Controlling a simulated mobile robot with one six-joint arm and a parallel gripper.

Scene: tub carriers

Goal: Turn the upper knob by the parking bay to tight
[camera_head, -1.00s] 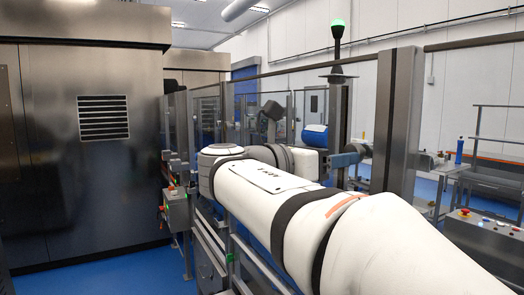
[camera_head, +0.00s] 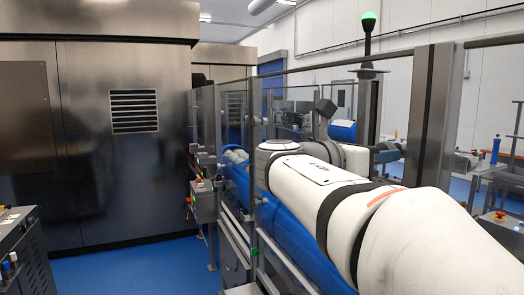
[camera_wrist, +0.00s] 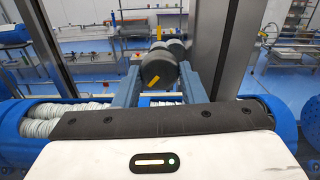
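In the wrist view a dark round knob (camera_wrist: 157,69) with a slanted yellow mark on its face lies between the two blue-grey fingers of my gripper (camera_wrist: 160,78). The fingers stand close on its left and right sides. I cannot tell whether they touch it. Dark round parts show just behind the knob. In the head view my gripper (camera_head: 386,153) is small, at the far end of my white arm, near a grey post. The knob cannot be made out clearly there.
A grey post (camera_head: 436,110) rises right of my gripper. Blue tubs (camera_head: 290,225) lie below and beside my arm. A control box with a red button (camera_head: 203,205) stands left, before a large steel cabinet (camera_head: 115,170). Blue floor (camera_head: 150,268) is clear at lower left.

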